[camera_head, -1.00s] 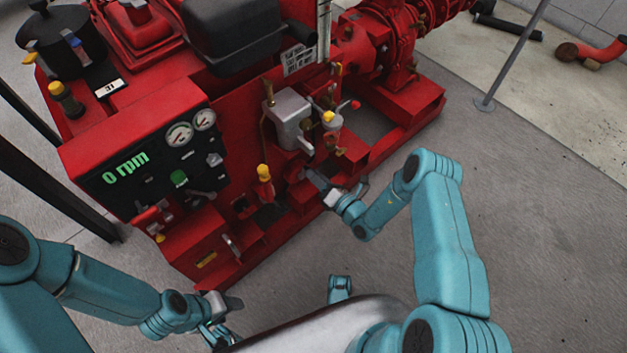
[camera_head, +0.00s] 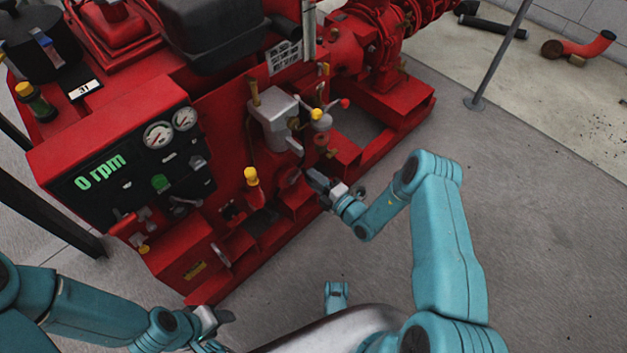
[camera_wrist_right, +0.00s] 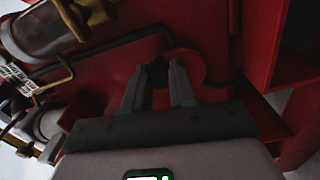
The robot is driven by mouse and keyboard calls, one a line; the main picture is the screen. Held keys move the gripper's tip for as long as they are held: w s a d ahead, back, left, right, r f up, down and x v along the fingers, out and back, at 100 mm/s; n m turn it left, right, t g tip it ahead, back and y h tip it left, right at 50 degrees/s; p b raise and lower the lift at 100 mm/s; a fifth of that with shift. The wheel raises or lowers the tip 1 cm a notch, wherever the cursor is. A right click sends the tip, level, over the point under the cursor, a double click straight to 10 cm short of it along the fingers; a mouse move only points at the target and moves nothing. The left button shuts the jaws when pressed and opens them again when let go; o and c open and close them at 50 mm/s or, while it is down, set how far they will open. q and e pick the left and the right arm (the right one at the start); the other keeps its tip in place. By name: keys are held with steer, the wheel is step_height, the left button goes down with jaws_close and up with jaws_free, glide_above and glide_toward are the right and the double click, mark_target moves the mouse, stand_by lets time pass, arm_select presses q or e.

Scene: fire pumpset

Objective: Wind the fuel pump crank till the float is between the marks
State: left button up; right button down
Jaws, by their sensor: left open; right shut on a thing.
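My right gripper (camera_head: 314,180) is at the front side of the red pumpset, low and right of the yellow-topped handle. In the right wrist view the fingers (camera_wrist_right: 159,72) are closed around a small dark piece (camera_wrist_right: 159,74) in front of a red round disc (camera_wrist_right: 190,66). This looks like the crank's grip, but the fingers hide much of it. A tall pale strip gauge (camera_head: 309,22) stands at the top of the pumpset; float and marks are too small to read. My left gripper (camera_head: 222,318) is open and empty near the bottom edge, apart from the pumpset.
The control panel (camera_head: 120,165) reads 0 rpm. A grey filter housing (camera_head: 274,122) and yellow-topped handle (camera_head: 253,185) are close to my right gripper. A glass bowl (camera_wrist_right: 40,32) and pipes crowd the wrist view's left. Concrete floor (camera_head: 530,230) is clear at right.

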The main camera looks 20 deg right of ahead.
steer(key=shift+f+m, duration=0.2)
steer(key=shift+m, duration=0.2)
steer(key=c, duration=0.9)
jaws_free()
steer(key=shift+d, duration=0.1)
steer(key=p+v, duration=0.4)
steer(key=v, duration=1.2)
steer(key=shift+s, duration=0.2)
steer(key=shift+r, duration=0.1)
